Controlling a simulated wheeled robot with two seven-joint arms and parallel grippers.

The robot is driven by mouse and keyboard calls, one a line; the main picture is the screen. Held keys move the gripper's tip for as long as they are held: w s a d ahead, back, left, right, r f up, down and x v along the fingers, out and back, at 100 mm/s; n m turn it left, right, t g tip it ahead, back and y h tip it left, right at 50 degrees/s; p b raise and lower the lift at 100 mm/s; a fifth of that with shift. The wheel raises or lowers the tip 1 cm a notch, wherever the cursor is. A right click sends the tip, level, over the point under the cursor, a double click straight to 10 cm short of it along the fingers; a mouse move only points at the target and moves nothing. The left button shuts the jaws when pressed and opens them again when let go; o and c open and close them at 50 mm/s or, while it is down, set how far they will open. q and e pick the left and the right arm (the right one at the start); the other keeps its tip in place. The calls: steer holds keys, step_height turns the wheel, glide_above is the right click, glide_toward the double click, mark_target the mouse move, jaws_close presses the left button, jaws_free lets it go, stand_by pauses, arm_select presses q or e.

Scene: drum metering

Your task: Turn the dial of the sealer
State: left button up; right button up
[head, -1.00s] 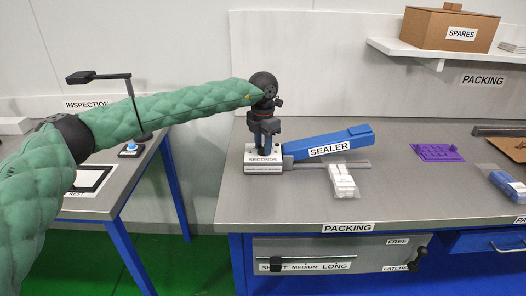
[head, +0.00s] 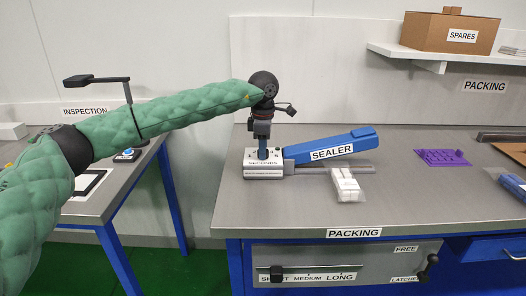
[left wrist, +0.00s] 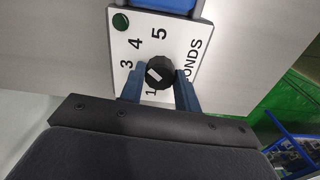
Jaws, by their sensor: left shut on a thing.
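The sealer (head: 325,147) is a blue bar on a grey base on the packing table. Its white SECONDS panel (head: 264,173) is at the left end. In the left wrist view, the panel (left wrist: 194,40) shows 1, 3, 4, 5 and a green spot. The black dial (left wrist: 160,71) has a white mark that faces left, towards the numbers; no 2 is visible. My left gripper (head: 263,153) points down over the panel. In the left wrist view its blue fingers (left wrist: 159,88) are on both sides of the dial, shut on it. My right gripper is out of view.
The SPARES box (head: 450,30) stands on a shelf. The inspection table (head: 103,205) is at the left, beyond a gap.

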arm_select(q)
steer(key=shift+m, duration=0.4)
steer(key=o, duration=1)
steer(key=shift+r, duration=0.1)
steer(key=shift+r+b, duration=0.35)
steer(key=shift+r, duration=3.4)
